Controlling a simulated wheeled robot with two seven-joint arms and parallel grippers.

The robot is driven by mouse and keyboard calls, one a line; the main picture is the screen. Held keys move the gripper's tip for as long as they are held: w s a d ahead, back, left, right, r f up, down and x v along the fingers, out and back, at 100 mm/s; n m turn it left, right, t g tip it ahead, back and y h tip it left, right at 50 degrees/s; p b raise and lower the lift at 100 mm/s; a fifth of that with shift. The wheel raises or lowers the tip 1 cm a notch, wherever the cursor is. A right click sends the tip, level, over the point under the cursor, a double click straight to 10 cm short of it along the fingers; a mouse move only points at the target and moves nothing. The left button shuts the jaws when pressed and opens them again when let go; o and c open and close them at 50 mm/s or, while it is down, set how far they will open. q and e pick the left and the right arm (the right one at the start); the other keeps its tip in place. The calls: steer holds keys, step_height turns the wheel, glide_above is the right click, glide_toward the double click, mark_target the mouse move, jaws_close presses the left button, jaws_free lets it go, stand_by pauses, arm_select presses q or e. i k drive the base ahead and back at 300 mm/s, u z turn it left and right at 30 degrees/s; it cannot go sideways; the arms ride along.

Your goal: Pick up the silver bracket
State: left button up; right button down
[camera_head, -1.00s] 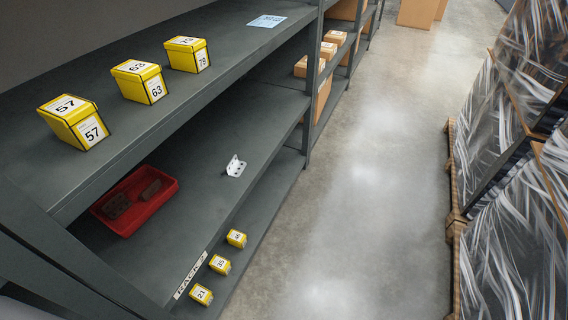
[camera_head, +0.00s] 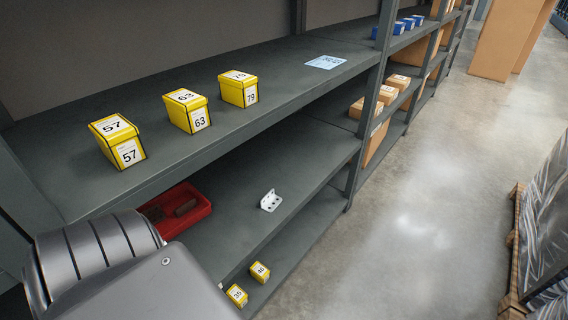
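The silver bracket (camera_head: 270,201) is a small L-shaped piece with holes. It lies on the middle shelf (camera_head: 298,175) of the grey rack, near that shelf's front edge and to the right of the red tray. A grey, rounded part of my own body fills the lower left of the head view and covers part of the shelf and tray. Neither gripper's fingers show.
A red tray (camera_head: 206,205) with dark parts sits left of the bracket. Yellow boxes numbered 57 (camera_head: 118,142), 63 (camera_head: 187,111) and 79 (camera_head: 238,89) stand on the shelf above. Small yellow boxes (camera_head: 260,271) stand below. The concrete aisle (camera_head: 430,200) is clear, with wrapped pallets at right.

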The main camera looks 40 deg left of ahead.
mark_target(271, 201)
steer(key=u, duration=0.05)
steer(key=i, duration=3.45)
steer(key=u, duration=3.4)
steer(key=k, duration=0.55)
steer(key=z, duration=0.35)
